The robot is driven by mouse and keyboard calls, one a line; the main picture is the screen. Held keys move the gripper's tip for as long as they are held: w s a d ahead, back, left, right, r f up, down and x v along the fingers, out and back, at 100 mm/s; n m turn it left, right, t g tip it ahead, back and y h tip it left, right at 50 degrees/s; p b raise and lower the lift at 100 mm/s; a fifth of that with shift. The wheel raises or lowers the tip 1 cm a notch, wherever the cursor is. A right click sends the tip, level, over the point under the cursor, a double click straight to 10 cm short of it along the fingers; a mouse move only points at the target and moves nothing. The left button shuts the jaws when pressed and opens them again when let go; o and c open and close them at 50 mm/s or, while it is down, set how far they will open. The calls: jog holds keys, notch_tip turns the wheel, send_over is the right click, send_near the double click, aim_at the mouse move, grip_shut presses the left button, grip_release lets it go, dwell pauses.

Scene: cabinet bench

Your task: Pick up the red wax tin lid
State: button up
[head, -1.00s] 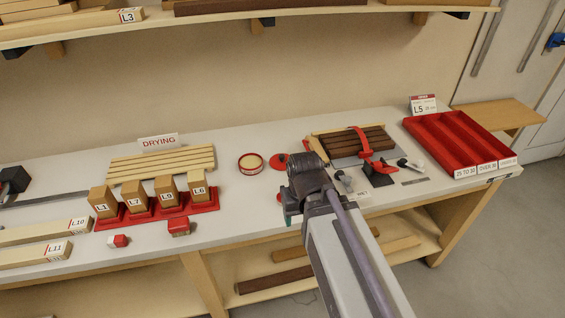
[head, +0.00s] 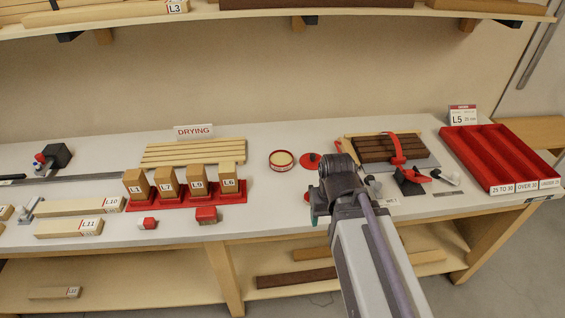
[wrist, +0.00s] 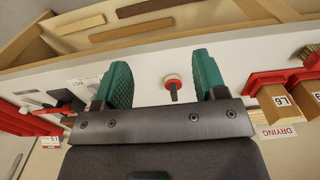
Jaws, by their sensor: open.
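A flat red disc (head: 310,161), which looks like the wax tin lid, lies on the white bench beside the round, red-rimmed tin (head: 281,160) with cream wax. My gripper (head: 318,205) is in front of the disc, to its lower right in the head view. In the wrist view my gripper (wrist: 165,82) is open, with nothing between its green fingers. A small red and white round piece with a dark stem (wrist: 173,84) shows on the bench beyond the gap. A red piece (head: 308,196) shows beside my gripper, partly hidden. I cannot tell whether these are the same.
Red block stands with wooden blocks (head: 186,203) stand to the left, before the drying strips (head: 193,151). Dark strips (head: 380,148), a red-handled tool (head: 410,177) and a red divided tray (head: 495,157) lie to the right. A shelf (head: 250,14) runs above.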

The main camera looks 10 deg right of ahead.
jog(key=shift+c, duration=0.7)
jog(key=m+y+b, duration=0.1)
jog(key=m+b, duration=0.1)
jog(key=m, duration=1.8)
send_near(313, 155)
jog(key=f+b, duration=0.6)
jog(key=b, duration=0.1)
jog(key=a+f+b, duration=0.1)
jog(key=f+b, duration=0.2)
jog(key=b, duration=0.1)
jog(key=shift+w+f, duration=0.1)
jog(key=shift+f, duration=0.3)
jog(key=shift+d+r, duration=0.1)
jog(key=shift+r, duration=0.2)
jog(key=c, duration=1)
